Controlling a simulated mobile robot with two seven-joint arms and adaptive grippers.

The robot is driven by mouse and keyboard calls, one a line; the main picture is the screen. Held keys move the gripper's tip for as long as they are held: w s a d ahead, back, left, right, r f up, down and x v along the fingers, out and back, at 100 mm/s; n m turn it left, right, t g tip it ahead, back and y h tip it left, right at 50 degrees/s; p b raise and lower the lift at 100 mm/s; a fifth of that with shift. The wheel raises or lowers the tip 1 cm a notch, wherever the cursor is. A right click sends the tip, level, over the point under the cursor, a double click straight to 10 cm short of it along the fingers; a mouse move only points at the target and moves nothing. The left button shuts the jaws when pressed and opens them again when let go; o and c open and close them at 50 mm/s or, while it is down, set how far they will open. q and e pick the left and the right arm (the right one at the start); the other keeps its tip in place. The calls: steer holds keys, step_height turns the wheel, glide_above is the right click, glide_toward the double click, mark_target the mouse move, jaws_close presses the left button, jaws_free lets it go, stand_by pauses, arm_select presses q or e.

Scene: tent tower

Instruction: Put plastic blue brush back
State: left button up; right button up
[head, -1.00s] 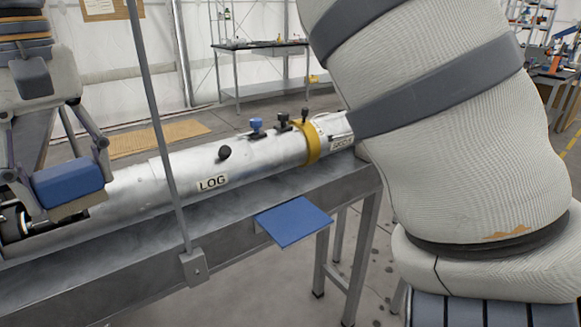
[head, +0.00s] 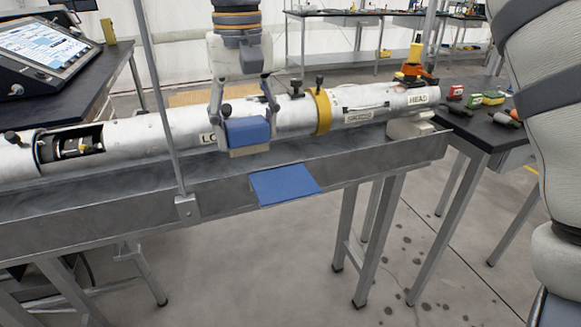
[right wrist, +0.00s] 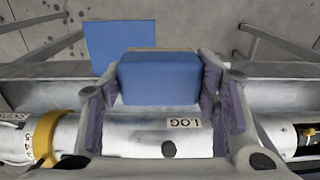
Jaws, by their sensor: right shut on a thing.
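The blue brush (head: 247,130), a blue block with a pale bristle edge along its bottom, is held in my right gripper (head: 250,108). The gripper comes down from above and hangs in front of the silver tube (head: 165,133), partly hiding its LOG label. In the right wrist view the brush (right wrist: 159,78) sits between the two fingers (right wrist: 160,95). A flat blue plate (head: 285,185) juts from the front side of the metal bench, below and slightly right of the brush. The brush is apart from the plate. My left gripper is out of view.
The tube lies along the metal bench (head: 100,205). A thin upright pole (head: 162,90) stands at the bench front, left of the gripper. A black table with coloured items (head: 480,130) is at right, and a tablet (head: 45,50) at upper left. The blue plate is bare.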

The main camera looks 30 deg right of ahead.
steer(key=d+f, duration=0.6)
steer(key=shift+w+d+f, duration=0.1)
steer(key=shift+d+f, duration=0.1)
steer(key=shift+d, duration=0.1)
steer(key=f, duration=0.3)
steer(key=shift+d, duration=0.2)
steer(key=shift+f, duration=0.3)
steer(key=shift+r, duration=0.1)
steer(key=o, duration=1.1)
step_height(320, 180, up, 12)
